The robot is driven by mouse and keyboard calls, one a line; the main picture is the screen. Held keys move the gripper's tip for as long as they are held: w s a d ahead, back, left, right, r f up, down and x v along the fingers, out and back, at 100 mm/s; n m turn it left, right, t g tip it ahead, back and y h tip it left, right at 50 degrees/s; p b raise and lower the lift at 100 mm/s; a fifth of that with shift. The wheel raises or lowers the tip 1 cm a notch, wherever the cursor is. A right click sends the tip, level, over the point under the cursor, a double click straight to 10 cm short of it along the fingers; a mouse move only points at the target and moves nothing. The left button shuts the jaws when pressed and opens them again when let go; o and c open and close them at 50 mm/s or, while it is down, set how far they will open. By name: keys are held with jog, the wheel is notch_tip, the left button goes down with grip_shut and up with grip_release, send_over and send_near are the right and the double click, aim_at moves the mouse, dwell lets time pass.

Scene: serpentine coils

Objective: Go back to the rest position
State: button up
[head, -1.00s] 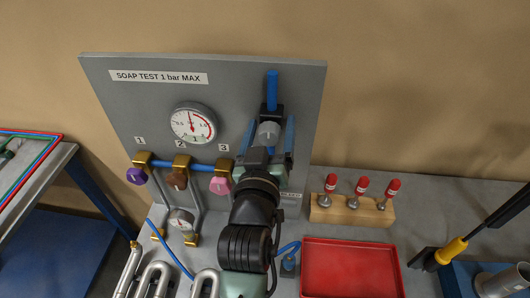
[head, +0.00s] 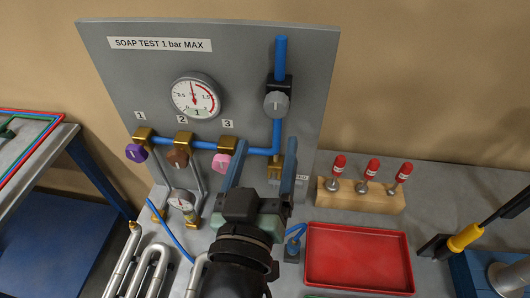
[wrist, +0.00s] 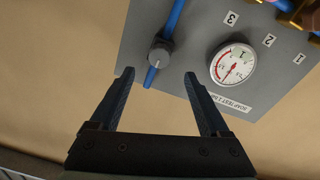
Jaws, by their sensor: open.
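My gripper (head: 262,168) is open and empty in front of the grey test panel (head: 130,75), below the grey regulator knob (head: 277,103) on the blue vertical pipe. In the wrist view my gripper (wrist: 160,75) has its two fingers spread wide, with nothing between them. The grey knob (wrist: 160,55) shows beyond the fingertips, apart from them. The round gauge (wrist: 233,65) is right of it there. My arm hides part of the bench front in the head view.
A purple knob (head: 136,152), a brown knob (head: 177,158) and a pink knob (head: 222,163) sit along the blue pipe. A wooden block (head: 360,196) holds red-topped plugs. An empty red tray (head: 358,258) lies at right. Bent metal tubes (head: 150,270) lie at front left.

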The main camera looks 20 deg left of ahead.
dwell(0.3)
jog(key=w+d+r+m+t+h, duration=0.1)
jog(key=w+d+r+m+t, duration=0.2)
jog(key=r, duration=0.7)
jog(key=d+r+t+h, duration=0.1)
jog(key=d+r+t, duration=0.25)
jog(key=r, duration=0.75)
jog(key=s+d+r+m+t+h, duration=0.1)
jog(key=s+d+r, duration=0.1)
jog(key=r, duration=0.5)
jog(key=s+d+r+m+t+h, duration=0.1)
jog(key=s+d+r+m+t, duration=0.1)
jog(key=r, duration=0.5)
jog(key=s+d, duration=0.1)
jog(key=d, duration=0.1)
jog(key=shift+d, duration=0.3)
jog(key=shift+r, duration=0.1)
